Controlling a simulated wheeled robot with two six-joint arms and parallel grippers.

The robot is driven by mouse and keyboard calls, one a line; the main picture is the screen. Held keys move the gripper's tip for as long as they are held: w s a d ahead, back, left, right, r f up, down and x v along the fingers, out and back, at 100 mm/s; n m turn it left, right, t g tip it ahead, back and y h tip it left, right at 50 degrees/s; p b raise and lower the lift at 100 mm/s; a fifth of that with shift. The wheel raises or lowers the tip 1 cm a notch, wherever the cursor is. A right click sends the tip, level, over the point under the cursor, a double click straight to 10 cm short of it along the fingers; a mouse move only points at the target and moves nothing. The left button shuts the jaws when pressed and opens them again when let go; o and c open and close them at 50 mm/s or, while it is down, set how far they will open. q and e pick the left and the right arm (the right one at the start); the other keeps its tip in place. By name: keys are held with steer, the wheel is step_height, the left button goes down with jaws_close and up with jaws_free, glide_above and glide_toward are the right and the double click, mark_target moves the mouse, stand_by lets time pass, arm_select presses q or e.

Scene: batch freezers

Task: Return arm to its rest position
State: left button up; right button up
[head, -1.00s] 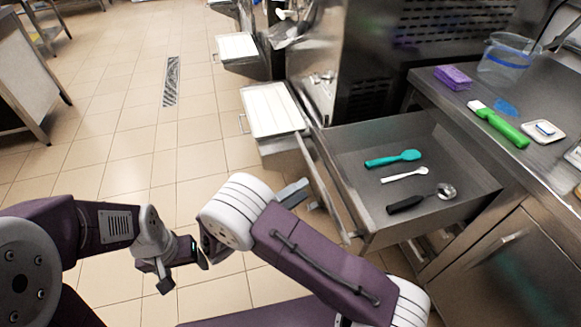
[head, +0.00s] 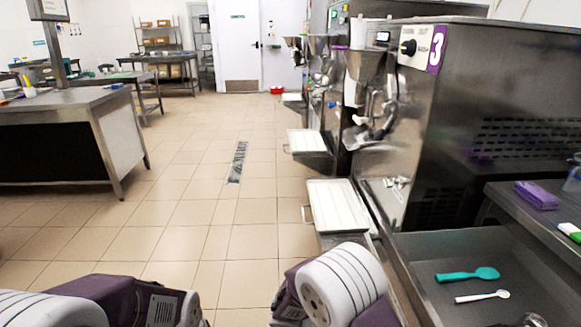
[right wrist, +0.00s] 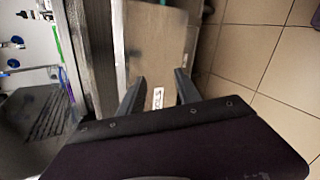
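My two purple and white arms show along the bottom edge of the head view, both cut off by the frame. My left gripper is out of view. My right gripper (right wrist: 158,86) shows in the right wrist view with its two dark fingers apart and nothing held between them. Behind the fingers is a steel panel with a small pale label (right wrist: 158,98). The right gripper itself is hidden there.
The drawer holds a teal spatula (head: 467,275) and a white spoon (head: 482,296). A batch freezer (head: 490,80) with a white tray (head: 338,206) stands beside it. A purple sponge (head: 537,195) lies on the right counter. A steel table (head: 70,105) is at left; the tiled floor between is clear.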

steer(key=s+f+m+g+y, duration=0.2)
steer(key=s+f+y, duration=0.1)
steer(key=s+y, duration=0.4)
step_height(320, 180, up, 25)
steer(key=w+a+m+t+y+p, duration=0.1)
steer(key=y+p, duration=0.4)
steer(key=p, duration=1.7)
steer(key=shift+a+m+t+y, duration=0.3)
steer(key=shift+a+m+t, duration=0.3)
steer(key=shift+a+t, duration=0.3)
